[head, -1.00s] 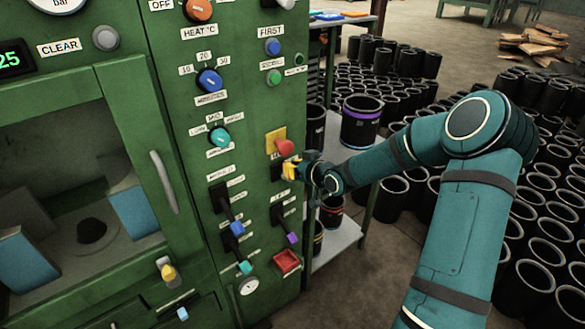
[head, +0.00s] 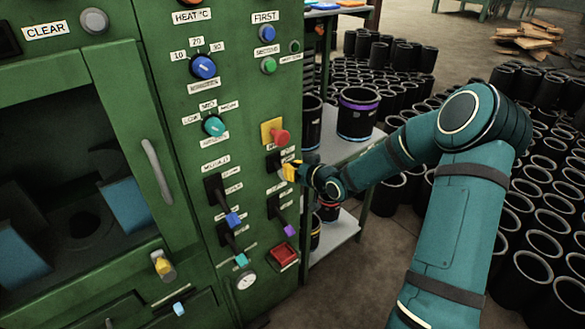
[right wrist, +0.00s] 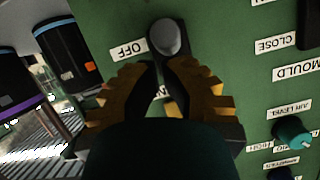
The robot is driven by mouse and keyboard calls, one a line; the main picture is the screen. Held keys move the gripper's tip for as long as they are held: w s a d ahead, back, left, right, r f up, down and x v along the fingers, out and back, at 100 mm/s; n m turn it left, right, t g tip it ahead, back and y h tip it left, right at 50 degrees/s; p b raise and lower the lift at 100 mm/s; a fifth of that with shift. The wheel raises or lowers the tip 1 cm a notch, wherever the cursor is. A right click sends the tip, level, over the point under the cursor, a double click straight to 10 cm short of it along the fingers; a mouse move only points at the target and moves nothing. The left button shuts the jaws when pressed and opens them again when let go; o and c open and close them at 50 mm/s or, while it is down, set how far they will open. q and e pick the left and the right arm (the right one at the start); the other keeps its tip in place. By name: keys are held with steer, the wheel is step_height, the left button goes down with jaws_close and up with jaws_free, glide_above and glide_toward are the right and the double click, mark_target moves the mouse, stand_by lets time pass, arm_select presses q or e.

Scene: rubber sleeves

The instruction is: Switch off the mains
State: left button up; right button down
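The mains switch is a black plate (head: 273,162) on the green panel, just under the red push button (head: 281,137) on its yellow plate. In the right wrist view its round grey knob (right wrist: 166,38) stands beside a label reading OFF. My right gripper (head: 290,170) is at the switch in the head view and partly covers it. In the right wrist view its yellow-and-black fingers (right wrist: 163,66) converge with tips nearly together, just below the knob, with nothing clearly held between them. Whether they touch the knob cannot be told. My left gripper is not in view.
Levers with blue (head: 233,219) and purple (head: 289,230) ends and a red square (head: 284,254) sit lower on the panel. A grey shelf (head: 340,232) with black sleeves (head: 357,115) stands to the right. Many more sleeves cover the floor behind my right arm.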

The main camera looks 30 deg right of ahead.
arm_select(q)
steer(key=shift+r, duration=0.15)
arm_select(e)
steer(key=shift+r, duration=0.2)
arm_select(q)
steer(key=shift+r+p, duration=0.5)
steer(key=shift+p, duration=0.1)
arm_select(e)
steer(key=shift+r, duration=0.65)
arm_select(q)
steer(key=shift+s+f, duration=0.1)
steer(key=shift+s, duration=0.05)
arm_select(e)
steer(key=shift+f, duration=0.1)
